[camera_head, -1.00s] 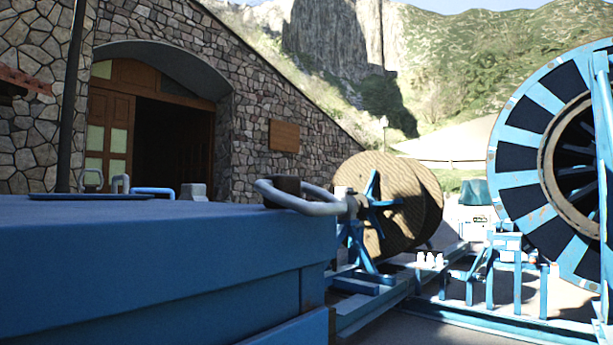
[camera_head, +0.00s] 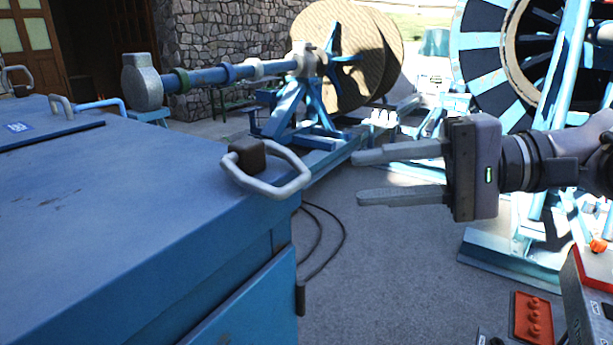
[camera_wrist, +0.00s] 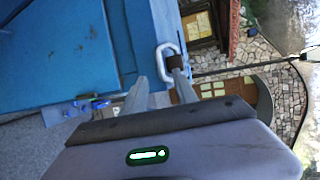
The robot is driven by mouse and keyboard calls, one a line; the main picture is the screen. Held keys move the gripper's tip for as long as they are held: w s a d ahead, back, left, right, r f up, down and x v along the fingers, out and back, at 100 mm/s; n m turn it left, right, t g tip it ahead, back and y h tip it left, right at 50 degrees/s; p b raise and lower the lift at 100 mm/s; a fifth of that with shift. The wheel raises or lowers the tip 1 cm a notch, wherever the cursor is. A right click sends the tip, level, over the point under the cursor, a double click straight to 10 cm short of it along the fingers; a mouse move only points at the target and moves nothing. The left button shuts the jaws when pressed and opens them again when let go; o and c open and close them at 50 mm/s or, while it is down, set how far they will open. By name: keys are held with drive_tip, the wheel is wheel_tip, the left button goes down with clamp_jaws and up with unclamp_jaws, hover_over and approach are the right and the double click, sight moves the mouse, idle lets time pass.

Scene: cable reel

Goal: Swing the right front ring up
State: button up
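The right front ring (camera_head: 270,191) is a light grey angular loop on a dark brown block (camera_head: 247,154) at the near right corner of the blue box (camera_head: 140,215). The loop juts out past the box edge, lying roughly flat. My gripper (camera_head: 357,178) is to the right of the ring, its two grey fingers apart and pointing left toward it, with a gap between. Nothing is between the fingers. In the wrist view the ring (camera_wrist: 159,62) shows just beyond the fingertips, its near end close to the right finger.
Another ring (camera_head: 14,72) and small handles (camera_head: 98,103) stand on the box's far left. A blue shaft with a wooden cable reel (camera_head: 335,50) stands behind. A large blue reel frame is at right. Dark cables (camera_head: 325,240) lie on open paved ground.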

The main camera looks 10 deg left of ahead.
sight(301, 184)
drive_tip(key=p+x, duration=0.1)
drive_tip(key=x, duration=0.9)
drive_tip(key=shift+a, duration=0.15)
clamp_jaws()
idle(0.9)
